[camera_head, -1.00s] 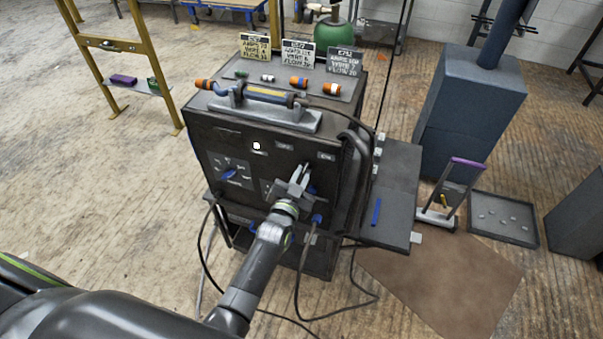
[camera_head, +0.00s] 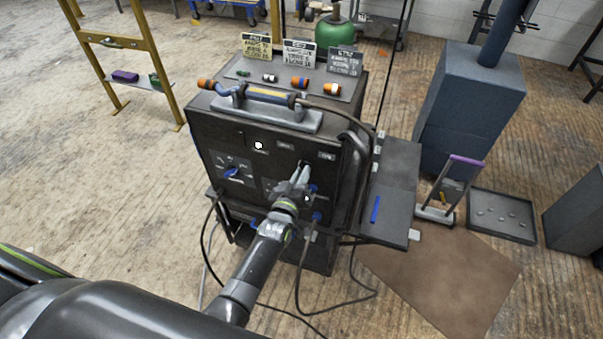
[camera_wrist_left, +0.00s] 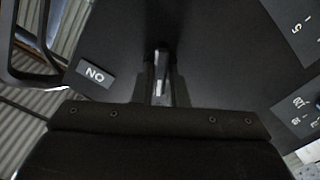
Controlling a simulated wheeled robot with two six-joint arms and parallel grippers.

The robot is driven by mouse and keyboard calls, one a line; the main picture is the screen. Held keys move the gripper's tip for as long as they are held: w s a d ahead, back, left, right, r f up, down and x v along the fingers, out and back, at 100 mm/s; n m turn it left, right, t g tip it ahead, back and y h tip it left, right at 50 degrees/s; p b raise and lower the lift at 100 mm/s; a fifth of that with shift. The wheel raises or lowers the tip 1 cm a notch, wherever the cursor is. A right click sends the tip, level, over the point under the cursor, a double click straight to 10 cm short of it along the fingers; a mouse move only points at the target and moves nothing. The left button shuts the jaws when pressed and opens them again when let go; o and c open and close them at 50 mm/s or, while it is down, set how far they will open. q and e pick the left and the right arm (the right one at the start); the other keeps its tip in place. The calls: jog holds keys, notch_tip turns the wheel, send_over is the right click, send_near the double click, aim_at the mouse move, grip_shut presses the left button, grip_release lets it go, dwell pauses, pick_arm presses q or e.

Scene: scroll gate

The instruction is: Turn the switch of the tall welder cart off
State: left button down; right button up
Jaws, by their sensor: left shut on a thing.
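The tall welder cart (camera_head: 222,138) stands in the middle of the head view, its dark front panel facing me. The panel bears two small labels near the top; the right one reads ON and shows upside down as the ON label (camera_wrist_left: 95,75) in the left wrist view. My left gripper (camera_head: 303,172) is at the panel below and between these labels. Its fingers are shut on the switch (camera_wrist_left: 159,60), a small light lever seen between them. The fingers hide much of the switch, and I cannot tell its exact tilt. My right gripper is not in view.
A blue knob (camera_head: 232,172) and a white round spot (camera_head: 258,146) are left of the gripper on the panel. Cables hang below. A side shelf (camera_head: 398,190) juts out right. A blue-grey cabinet (camera_head: 465,105) and a tray (camera_head: 503,230) stand further right.

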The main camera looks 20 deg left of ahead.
pick_arm(q)
jog(key=shift+f+n, duration=0.1)
jog(key=shift+n, duration=0.5)
jog(key=c, duration=1.5)
grip_release()
jog(key=shift+o, duration=0.2)
jog(key=s+p, duration=0.2)
jog(key=s, duration=1.5)
jog(key=shift+s+a, duration=0.25)
jog(key=shift+a, duration=0.05)
